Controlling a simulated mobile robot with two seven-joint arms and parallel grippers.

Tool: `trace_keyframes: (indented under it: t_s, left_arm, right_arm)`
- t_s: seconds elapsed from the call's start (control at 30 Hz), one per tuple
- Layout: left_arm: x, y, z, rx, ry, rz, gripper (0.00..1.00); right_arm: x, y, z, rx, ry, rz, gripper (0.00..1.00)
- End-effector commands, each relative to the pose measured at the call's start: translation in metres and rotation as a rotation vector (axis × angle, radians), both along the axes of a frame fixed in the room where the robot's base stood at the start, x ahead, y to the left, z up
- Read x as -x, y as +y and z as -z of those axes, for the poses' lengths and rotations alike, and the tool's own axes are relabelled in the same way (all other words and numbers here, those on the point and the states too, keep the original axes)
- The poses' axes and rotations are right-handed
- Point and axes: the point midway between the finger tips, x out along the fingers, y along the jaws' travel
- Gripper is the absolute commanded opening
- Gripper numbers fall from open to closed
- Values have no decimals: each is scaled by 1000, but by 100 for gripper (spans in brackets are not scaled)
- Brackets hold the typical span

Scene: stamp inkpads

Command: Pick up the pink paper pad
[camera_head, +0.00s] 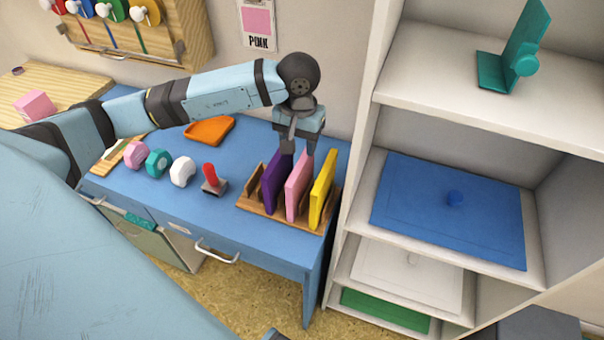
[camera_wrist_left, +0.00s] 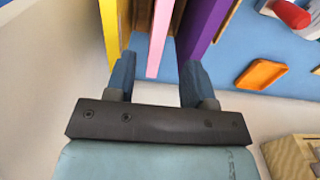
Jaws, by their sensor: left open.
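The pink paper pad (camera_head: 298,187) stands upright in a wooden rack (camera_head: 258,208) on the blue desk, between a purple pad (camera_head: 272,185) and a yellow pad (camera_head: 321,195). My left gripper (camera_head: 299,149) is open and points down at the top of the pink pad. In the left wrist view, the pink pad (camera_wrist_left: 160,38) shows between the two fingers of my left gripper (camera_wrist_left: 157,75), with gaps on both sides. The purple pad (camera_wrist_left: 203,28) is beyond the right finger and the yellow pad (camera_wrist_left: 110,25) beyond the left one. My right gripper is not in view.
A white shelf (camera_head: 362,180) stands close to the right of the rack. A red-handled stamp (camera_head: 211,178), several coloured knobs and an orange tray (camera_head: 209,130) are on the desk left of the rack. A wall poster (camera_head: 258,22) reads "PINK".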

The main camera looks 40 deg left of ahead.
Motion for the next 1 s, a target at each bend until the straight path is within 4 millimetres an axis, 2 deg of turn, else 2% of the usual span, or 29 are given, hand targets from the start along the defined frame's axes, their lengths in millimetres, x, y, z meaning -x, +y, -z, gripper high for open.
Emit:
trace_keyframes:
  t_s: [0.1, 0.37, 0.63, 0.93, 0.97, 1.0]
  left_arm:
    - [0, 0, 20, 2, 3, -2, 49]
    - [-1, 0, 39, 2, 1, -2, 49]
    - [-6, 2, 78, 4, 2, -1, 49]
    - [-7, 2, 84, 2, 0, -2, 49]
    - [-7, 2, 84, 2, 0, -2, 47]
    - [-7, 2, 84, 2, 0, -1, 37]
  right_arm:
    - [0, 0, -1, 1, 0, -1, 56]
    - [0, -3, -3, 6, -3, 2, 56]
    - [-1, -5, -10, 11, -14, 0, 56]
    - [0, -5, -8, 14, -11, -1, 56]
    - [1, -5, -8, 14, -11, -1, 56]
    - [1, -5, -8, 13, -11, -2, 56]
